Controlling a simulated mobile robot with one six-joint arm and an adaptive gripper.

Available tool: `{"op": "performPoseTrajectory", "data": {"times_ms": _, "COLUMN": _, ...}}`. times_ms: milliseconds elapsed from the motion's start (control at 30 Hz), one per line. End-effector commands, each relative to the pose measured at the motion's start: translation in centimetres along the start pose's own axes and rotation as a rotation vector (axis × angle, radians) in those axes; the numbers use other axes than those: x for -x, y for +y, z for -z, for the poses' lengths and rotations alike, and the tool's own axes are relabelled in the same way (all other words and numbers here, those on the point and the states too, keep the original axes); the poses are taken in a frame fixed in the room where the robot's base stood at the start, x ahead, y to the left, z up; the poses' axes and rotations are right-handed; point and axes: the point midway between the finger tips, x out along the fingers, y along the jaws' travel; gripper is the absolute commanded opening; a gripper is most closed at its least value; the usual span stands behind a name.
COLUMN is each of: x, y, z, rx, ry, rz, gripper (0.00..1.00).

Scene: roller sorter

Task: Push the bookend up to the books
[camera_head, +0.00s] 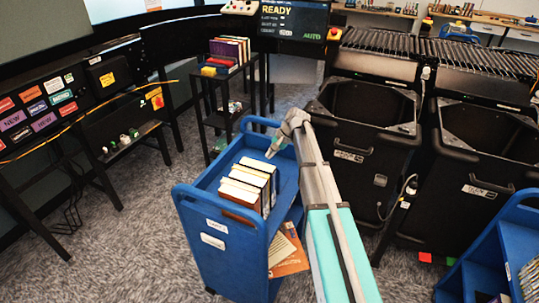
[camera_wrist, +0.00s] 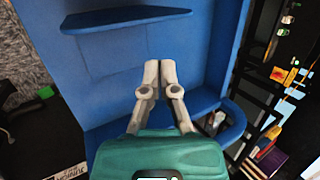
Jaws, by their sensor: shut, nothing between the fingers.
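A row of several upright books (camera_head: 247,184) with pale page edges and dark or brown covers stands on the blue cart (camera_head: 212,221). In the wrist view, a dark blue plate (camera_wrist: 126,18) near the top looks like the bookend's upright, with a lighter flat part below it. In the head view I cannot pick the bookend out from the blue cart. My gripper (camera_head: 271,152) is over the cart's far part, beyond the books. In the wrist view its fingertips (camera_wrist: 160,64) are together and empty, apart from the upright plate. No books of the row show there.
A black rack (camera_head: 222,118) with more books (camera_head: 228,50) stands behind the cart. Black bins (camera_head: 368,107) stand close on the right. A lower cart shelf holds an orange book (camera_head: 291,262). Carpet is open to the left.

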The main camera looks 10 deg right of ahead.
Motion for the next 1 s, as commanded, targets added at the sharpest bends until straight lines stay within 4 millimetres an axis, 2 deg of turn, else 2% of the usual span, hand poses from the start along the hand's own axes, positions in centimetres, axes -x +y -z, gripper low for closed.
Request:
{"op": "performPoseTrajectory", "data": {"times_ms": 367, "x": -1.8, "y": 1.1, "z": 0.4, "rx": -0.001, "ry": 0.000, "rz": 0.000, "gripper": 0.00}}
{"op": "performPoseTrajectory", "data": {"times_ms": 1000, "x": -7.2, "y": 4.3, "z": 1.6, "rx": -0.001, "ry": 0.001, "rz": 0.000, "gripper": 0.00}}
